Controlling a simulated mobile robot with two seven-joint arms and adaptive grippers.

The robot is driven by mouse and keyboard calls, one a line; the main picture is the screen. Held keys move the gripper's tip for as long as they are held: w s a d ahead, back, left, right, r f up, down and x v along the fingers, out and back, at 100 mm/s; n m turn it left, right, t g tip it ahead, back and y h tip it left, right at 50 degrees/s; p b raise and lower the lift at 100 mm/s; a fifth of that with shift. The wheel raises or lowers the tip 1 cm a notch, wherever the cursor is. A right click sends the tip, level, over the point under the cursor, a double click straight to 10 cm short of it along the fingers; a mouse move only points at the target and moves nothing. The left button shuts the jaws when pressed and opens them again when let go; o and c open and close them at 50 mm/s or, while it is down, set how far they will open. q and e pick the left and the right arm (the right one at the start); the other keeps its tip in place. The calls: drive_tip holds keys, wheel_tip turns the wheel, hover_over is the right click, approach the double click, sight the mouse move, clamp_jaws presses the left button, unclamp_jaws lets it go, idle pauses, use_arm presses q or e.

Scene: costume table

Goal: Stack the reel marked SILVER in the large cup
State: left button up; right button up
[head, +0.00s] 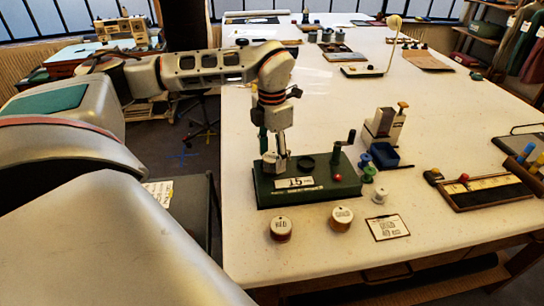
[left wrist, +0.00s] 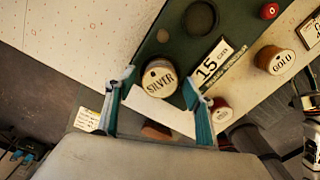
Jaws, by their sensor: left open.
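The SILVER reel (left wrist: 160,80) has a pale round top with black lettering and sits upright at the left end of the green base (head: 330,186). It is partly hidden by my gripper in the head view (head: 268,160). The large cup appears to be the dark round opening (head: 306,163) on the same base, just right of the reel; it looks empty in the left wrist view (left wrist: 200,18). My left gripper (head: 276,158) points down over the reel. Its teal fingers are open, one on each side of the reel; contact cannot be told. My right gripper is out of view.
The GOLD reel (head: 341,218) and a red-sided reel (head: 280,229) stand in front of the base. A card marked 15 (head: 294,183) is on the base, with a red knob (head: 337,178) and dark crank to its right. Small spools and a blue tray (head: 390,157) stand further right.

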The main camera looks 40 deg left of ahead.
sight(272, 157)
use_arm(q)
wheel_tip(272, 157, up, 12)
idle(0.4)
drive_tip(key=shift+f, duration=0.15)
idle(0.3)
